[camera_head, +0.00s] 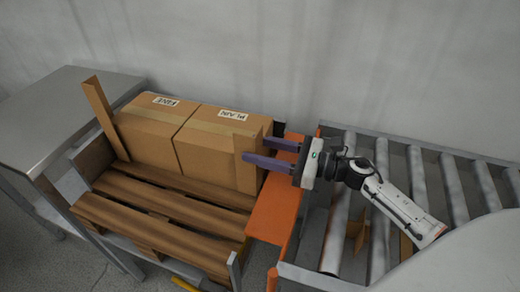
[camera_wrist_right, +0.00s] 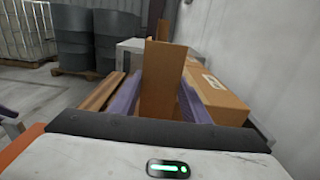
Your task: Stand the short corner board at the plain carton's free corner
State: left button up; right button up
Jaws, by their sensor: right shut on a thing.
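The short corner board (camera_head: 244,165) is a brown upright strip at the near right corner of the right-hand carton (camera_head: 205,152). My right gripper (camera_head: 256,152) is shut on it from the right. In the right wrist view the board (camera_wrist_right: 160,85) stands between the two purple fingers. I cannot tell whether its foot touches the pallet. The left-hand carton (camera_head: 148,137) sits against the other carton, with a taller corner board (camera_head: 99,108) leaning slightly at its left corner. A purple piece, seemingly my left gripper (camera_wrist_right: 12,124), shows at the wrist view's left edge.
The cartons stand on a wooden pallet (camera_head: 150,232) with bare slats in front. An orange plate (camera_head: 272,215) lies between pallet and roller conveyor (camera_head: 340,235). A grey metal table (camera_head: 50,110) stands at left. Dark drums (camera_wrist_right: 75,38) stand in the background.

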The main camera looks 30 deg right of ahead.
jog(key=shift+f+b, duration=0.65)
jog(key=shift+b, duration=0.15)
jog(key=o, duration=1.3)
jog(key=shift+r+p, duration=0.55)
jog(key=shift+p, duration=0.1)
jog(key=shift+r+p, duration=0.5)
jog(key=shift+p, duration=0.05)
jog(key=s+d, duration=0.1)
jog(key=s+d+f+b, duration=0.1)
jog(key=s+d, duration=0.1)
jog(key=v, duration=0.7)
jog(key=shift+s+r+b, duration=0.1)
jog(key=shift+s+b, duration=0.05)
jog(key=shift+b, duration=0.25)
jog(key=shift+s+d, duration=0.2)
